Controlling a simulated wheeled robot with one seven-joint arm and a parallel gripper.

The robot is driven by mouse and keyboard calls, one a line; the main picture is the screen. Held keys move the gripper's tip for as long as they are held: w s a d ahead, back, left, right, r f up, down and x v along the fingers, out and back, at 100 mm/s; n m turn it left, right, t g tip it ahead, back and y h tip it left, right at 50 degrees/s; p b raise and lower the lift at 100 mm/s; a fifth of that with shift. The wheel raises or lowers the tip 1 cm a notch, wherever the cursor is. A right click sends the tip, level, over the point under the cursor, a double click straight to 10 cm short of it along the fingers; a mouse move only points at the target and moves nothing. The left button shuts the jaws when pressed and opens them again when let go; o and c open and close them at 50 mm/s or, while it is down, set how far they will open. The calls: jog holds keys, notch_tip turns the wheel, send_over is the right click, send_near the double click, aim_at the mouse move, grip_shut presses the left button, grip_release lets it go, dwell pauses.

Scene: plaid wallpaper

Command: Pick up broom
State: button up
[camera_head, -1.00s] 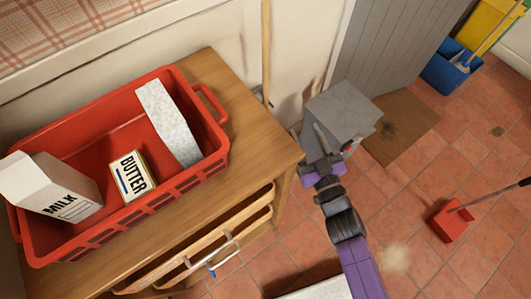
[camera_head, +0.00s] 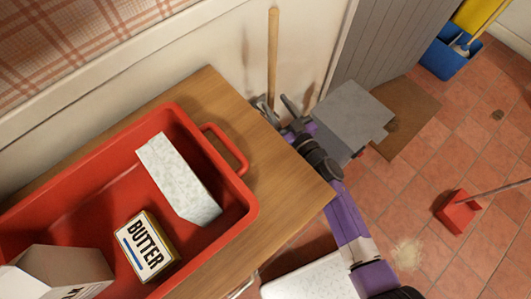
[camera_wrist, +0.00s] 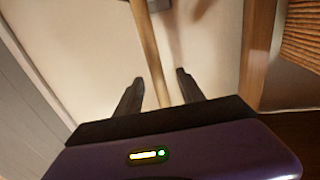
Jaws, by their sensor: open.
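The broom's wooden handle (camera_head: 273,55) leans upright against the wall behind the wooden cabinet in the head view. Its lower end is hidden behind the cabinet and my gripper. My gripper (camera_head: 277,106) is open beside the cabinet's back corner, close to the handle. In the wrist view the handle (camera_wrist: 151,55) runs between the two dark fingers of my gripper (camera_wrist: 160,85). The fingers stand apart on either side of it, with a gap to each. Whether the handle is deep between the fingers or just beyond them I cannot tell.
The wooden cabinet (camera_head: 285,160) is close on the left, bearing a red crate (camera_head: 228,150) with a butter box (camera_head: 146,246) and cartons. A grey box (camera_head: 350,118) stands right of my gripper. A red dustpan (camera_head: 458,212) lies on open tiled floor.

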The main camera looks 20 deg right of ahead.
jog(key=w+b, duration=0.1)
jog(key=w, duration=0.6)
jog(key=shift+w+a+r+b, duration=0.25)
jog(key=shift+w+b, duration=0.1)
jog(key=shift+b, duration=0.05)
grip_shut()
jog(key=shift+r, duration=0.1)
dwell(1.0)
